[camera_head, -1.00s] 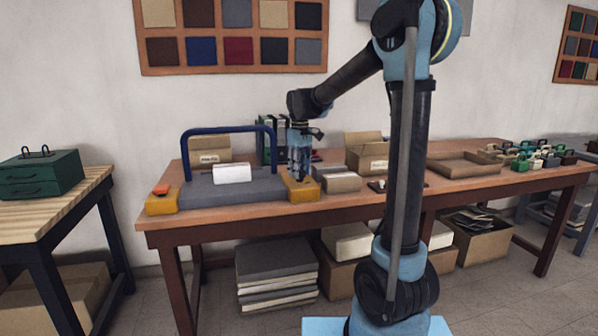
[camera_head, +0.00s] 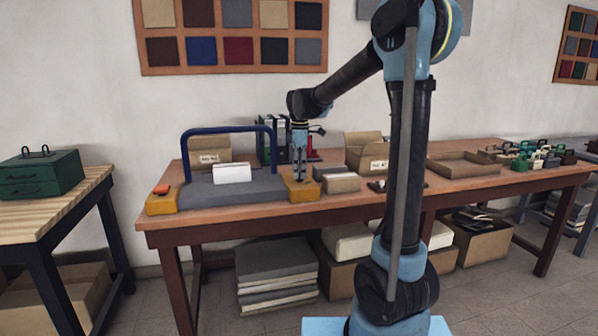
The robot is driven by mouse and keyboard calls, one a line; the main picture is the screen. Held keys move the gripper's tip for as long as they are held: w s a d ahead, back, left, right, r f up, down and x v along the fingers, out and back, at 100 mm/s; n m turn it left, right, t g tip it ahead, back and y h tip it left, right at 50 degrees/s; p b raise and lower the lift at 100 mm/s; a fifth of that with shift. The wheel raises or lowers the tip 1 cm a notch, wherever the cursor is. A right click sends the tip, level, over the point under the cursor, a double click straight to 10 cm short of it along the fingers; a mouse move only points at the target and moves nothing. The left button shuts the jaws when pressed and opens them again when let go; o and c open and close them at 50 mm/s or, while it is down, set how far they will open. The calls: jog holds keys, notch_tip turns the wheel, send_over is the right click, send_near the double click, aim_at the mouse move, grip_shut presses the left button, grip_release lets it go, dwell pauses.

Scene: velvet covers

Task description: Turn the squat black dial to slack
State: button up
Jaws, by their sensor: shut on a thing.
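My gripper (camera_head: 299,177) points straight down over the yellow block (camera_head: 303,191) at the right end of a grey machine bed (camera_head: 230,193). Its fingers are shut at the top of that block, where the squat black dial would sit. The dial itself is hidden by the fingers or too small to make out, and its setting cannot be read. A blue tubular frame (camera_head: 228,130) arches over the bed, just left of my gripper. A white block (camera_head: 232,173) rests on the bed under it.
A second yellow block (camera_head: 162,202) with an orange piece on top is at the bed's left end. Cardboard boxes (camera_head: 367,152) and upright binders stand behind. A shallow tray (camera_head: 463,163) lies further right.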

jog(key=shift+w+n, duration=0.1)
jog(key=shift+n, duration=0.4)
jog(key=o, duration=1.1)
jog(key=shift+c, duration=0.2)
notch_tip(320, 180, up, 12)
